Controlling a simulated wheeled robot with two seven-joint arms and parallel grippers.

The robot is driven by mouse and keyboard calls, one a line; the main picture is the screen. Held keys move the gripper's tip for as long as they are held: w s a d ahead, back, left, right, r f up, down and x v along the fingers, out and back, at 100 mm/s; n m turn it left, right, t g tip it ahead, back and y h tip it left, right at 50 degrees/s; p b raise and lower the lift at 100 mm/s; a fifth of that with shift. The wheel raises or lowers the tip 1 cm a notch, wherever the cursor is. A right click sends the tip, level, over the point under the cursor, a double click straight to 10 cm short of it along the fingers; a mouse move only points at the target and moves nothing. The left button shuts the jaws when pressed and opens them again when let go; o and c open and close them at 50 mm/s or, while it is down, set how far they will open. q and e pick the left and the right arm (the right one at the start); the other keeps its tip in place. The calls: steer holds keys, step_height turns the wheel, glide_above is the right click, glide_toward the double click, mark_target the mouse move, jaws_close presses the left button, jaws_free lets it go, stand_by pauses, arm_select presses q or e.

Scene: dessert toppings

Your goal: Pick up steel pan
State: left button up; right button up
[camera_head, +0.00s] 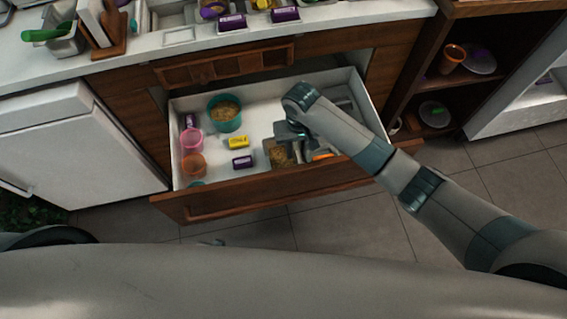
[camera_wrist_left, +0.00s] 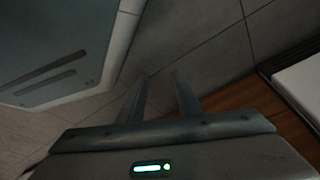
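In the head view a small rectangular metal pan (camera_head: 267,147) with brown crumbly contents sits in the open drawer, near its front wall. I take it for the steel pan. My right gripper (camera_head: 294,141) reaches down into the drawer beside and partly over this pan. Its fingers are small and partly hidden, so I cannot tell whether they touch the pan or are shut. My left gripper (camera_wrist_left: 160,76) shows in the left wrist view with its two fingers apart and nothing between them, above the floor near a wooden front.
The open drawer (camera_head: 181,112) also holds a teal pot (camera_head: 226,125), pink (camera_head: 192,141) and orange (camera_head: 193,166) cups, a yellow pack (camera_head: 238,142) and a purple pack (camera_head: 242,162). A counter (camera_head: 350,12) lies behind it. Open shelves (camera_head: 440,85) stand to the right.

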mark_target(296, 158)
steer(key=shift+f, duration=0.15)
steer(key=shift+w+f, duration=0.1)
steer(key=shift+f, duration=2.35)
steer(key=shift+c, duration=0.4)
jaws_close()
steer(key=shift+d+f, duration=0.15)
steer(key=shift+d, duration=0.05)
